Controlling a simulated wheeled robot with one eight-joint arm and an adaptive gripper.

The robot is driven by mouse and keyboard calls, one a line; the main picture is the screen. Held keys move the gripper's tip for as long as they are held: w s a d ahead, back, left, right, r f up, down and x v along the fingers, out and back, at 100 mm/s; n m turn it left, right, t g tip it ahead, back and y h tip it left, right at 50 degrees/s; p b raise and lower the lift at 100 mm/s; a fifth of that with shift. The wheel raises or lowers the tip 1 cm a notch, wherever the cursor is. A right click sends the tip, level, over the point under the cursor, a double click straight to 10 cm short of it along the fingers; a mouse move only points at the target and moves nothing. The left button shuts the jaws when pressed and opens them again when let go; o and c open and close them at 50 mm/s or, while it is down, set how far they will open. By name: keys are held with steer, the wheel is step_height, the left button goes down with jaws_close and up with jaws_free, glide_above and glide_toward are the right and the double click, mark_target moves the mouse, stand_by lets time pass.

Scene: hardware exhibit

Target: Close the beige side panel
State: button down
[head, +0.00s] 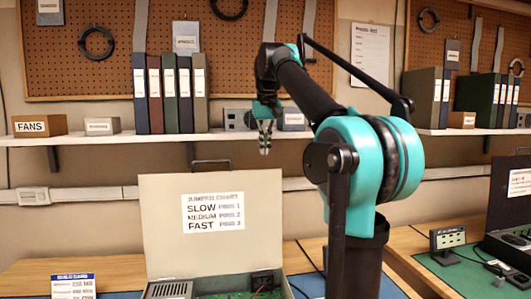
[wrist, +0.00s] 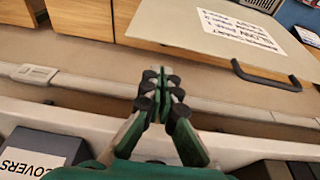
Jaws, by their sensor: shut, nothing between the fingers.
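The beige side panel (head: 155,225) stands open and upright in the head view, with a jumper chart label on its face. A dark handle (head: 211,163) is on its top edge. Below it are a green circuit board and a grey part of the open case (head: 170,290), cut off by the frame. My gripper (head: 265,150) points down above and right of the panel's top edge, apart from it. In the wrist view my gripper (wrist: 160,75) is shut and empty. The panel (wrist: 190,25) and its handle (wrist: 266,77) lie beyond the fingertips, up and right.
A white shelf (head: 105,138) with binders and boxes runs along the wall near my gripper. A box marked COVERS (wrist: 40,155) shows in the wrist view. A small sign (head: 73,285) stands left of the case. Another dark open case (head: 512,220) stands at far right.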

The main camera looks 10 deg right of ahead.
steer(key=x, duration=0.8)
steer(key=shift+f, duration=0.2)
